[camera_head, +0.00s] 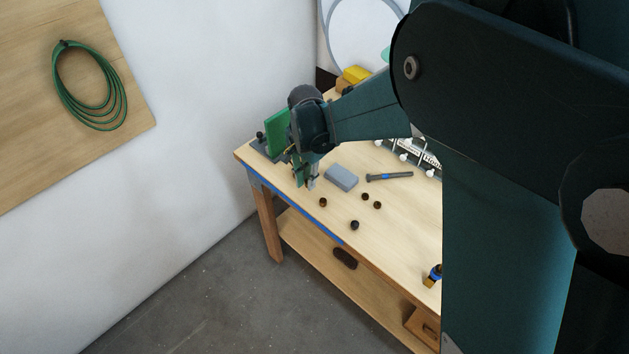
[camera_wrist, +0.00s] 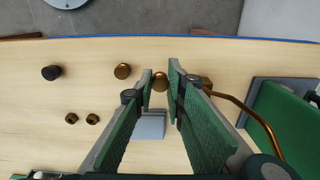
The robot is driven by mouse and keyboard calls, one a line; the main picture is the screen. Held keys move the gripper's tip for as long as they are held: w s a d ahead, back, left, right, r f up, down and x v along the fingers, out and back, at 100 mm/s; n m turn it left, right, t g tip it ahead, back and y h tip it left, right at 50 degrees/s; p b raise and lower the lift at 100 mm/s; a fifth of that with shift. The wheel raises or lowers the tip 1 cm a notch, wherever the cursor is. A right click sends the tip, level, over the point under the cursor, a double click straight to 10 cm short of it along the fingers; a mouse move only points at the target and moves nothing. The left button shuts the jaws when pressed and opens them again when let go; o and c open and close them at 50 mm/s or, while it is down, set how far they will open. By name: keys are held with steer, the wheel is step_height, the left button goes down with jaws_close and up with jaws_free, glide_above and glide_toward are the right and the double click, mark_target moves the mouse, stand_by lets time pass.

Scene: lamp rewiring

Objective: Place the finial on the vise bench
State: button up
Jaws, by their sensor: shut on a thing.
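My gripper (camera_wrist: 160,79) points down over the wooden bench (camera_wrist: 30,145). Its green-padded fingers are shut on a small round brass piece, which looks like the finial (camera_wrist: 159,83), at the fingertips. I cannot tell whether the piece touches the bench top. In the head view my gripper (camera_head: 309,184) is low over the bench (camera_head: 410,235), near its left front edge, and the finial is too small to make out there. A green vise (camera_head: 277,133) stands at the bench's left end; it shows at the right in the wrist view (camera_wrist: 285,120).
A bent brass tube (camera_wrist: 250,112) lies between the right finger and the vise. A brass knob (camera_wrist: 122,70), a dark knob (camera_wrist: 51,72) and two small nuts (camera_wrist: 82,118) sit apart on the bench.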

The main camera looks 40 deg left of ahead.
mark_target(308, 194)
steer(key=shift+f, duration=0.1)
steer(key=shift+f, duration=1.85)
steer(key=shift+f, duration=0.2)
steer(key=o, duration=0.7)
steer(key=shift+o, duration=0.3)
steer(key=shift+r, duration=0.2)
steer(key=shift+r, duration=6)
